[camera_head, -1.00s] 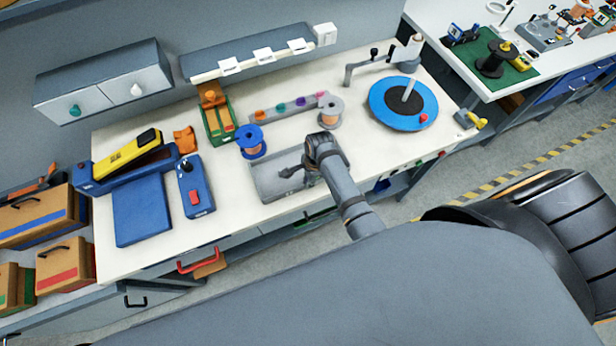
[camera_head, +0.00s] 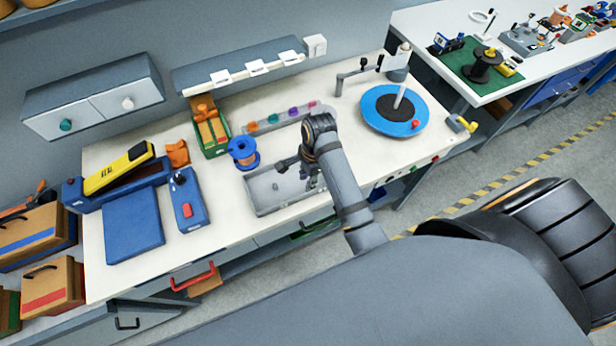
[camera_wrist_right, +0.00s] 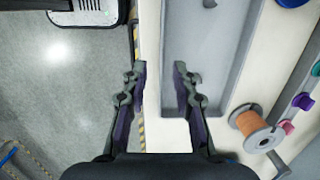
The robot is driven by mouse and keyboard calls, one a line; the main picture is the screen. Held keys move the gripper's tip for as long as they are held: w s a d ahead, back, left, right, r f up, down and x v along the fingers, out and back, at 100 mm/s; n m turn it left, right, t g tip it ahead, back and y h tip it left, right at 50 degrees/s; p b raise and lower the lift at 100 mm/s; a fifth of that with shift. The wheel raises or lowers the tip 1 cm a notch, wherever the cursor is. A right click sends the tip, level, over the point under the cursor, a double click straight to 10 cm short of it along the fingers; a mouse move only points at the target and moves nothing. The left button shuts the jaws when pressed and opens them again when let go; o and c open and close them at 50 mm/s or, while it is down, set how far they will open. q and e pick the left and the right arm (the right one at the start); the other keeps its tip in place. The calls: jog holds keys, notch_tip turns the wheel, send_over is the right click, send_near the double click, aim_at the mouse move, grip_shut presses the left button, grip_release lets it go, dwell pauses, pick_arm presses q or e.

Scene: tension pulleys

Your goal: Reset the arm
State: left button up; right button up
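My right arm (camera_head: 345,190) reaches over the table from below. My right gripper (camera_head: 298,168) is above the grey tray (camera_head: 252,200). In the wrist view, the right gripper (camera_wrist_right: 160,82) has its two fingers apart, with nothing between them but the white table edge below. The tray (camera_wrist_right: 203,50) lies beside its right finger. A grey-flanged spool with orange winding (camera_wrist_right: 258,128) shows there at the right; in the head view my arm hides it. A small grey lever arm (camera_head: 355,75) stands at the table's back, left of the blue turntable (camera_head: 413,126). My left gripper is out of view.
A blue spool (camera_head: 243,153) stands behind the tray. A strip with coloured knobs (camera_head: 270,123), a green box (camera_head: 212,145), a blue control box (camera_head: 188,200) and a blue plate (camera_head: 132,227) occupy the left and back.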

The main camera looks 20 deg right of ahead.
notch_tip(320, 180, up, 3)
jog(key=shift+d+f, duration=0.15)
jog(key=shift+f, duration=0.05)
dwell(0.4)
